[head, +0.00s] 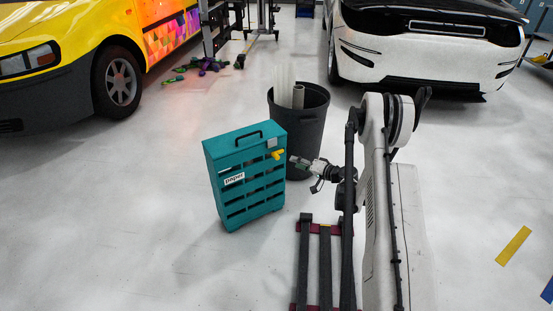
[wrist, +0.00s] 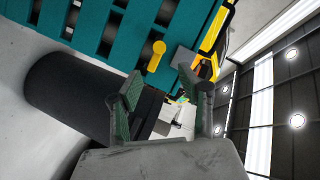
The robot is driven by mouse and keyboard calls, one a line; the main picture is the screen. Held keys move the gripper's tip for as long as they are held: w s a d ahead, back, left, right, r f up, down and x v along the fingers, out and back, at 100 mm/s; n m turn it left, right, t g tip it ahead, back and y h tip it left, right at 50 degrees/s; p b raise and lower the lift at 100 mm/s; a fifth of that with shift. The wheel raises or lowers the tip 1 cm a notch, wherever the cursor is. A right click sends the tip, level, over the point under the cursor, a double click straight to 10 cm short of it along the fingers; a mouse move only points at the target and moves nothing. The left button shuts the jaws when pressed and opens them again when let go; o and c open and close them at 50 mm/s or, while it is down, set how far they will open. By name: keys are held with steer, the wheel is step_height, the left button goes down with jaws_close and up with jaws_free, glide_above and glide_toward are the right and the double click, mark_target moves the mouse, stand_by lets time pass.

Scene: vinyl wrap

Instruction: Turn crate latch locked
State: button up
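A teal slatted crate (head: 233,209) with a white label stands upright on the floor in the head view. Its yellow latch (head: 278,154) is near the upper right of the front face. In the wrist view the latch (wrist: 155,55) has a round knob end and a short lever, beside a grey block (wrist: 183,60) on the crate (wrist: 118,22). My gripper (head: 293,160) is just right of the latch in the head view. In the wrist view my gripper (wrist: 165,92) has its two green-padded fingers apart with nothing between them. The latch lies beyond the fingertips, apart from them.
A black bin (head: 304,130) holding pale rolls (head: 285,85) stands behind the crate, close to my gripper. A dark rack (head: 325,262) is on the floor in front of my arm. A yellow van (head: 75,55) and white car (head: 430,45) are behind. Floor left of the crate is clear.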

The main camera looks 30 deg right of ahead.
mark_target(276, 156)
steer(key=b+x, duration=0.3)
steer(key=x, duration=0.9)
steer(key=shift+a, duration=0.15)
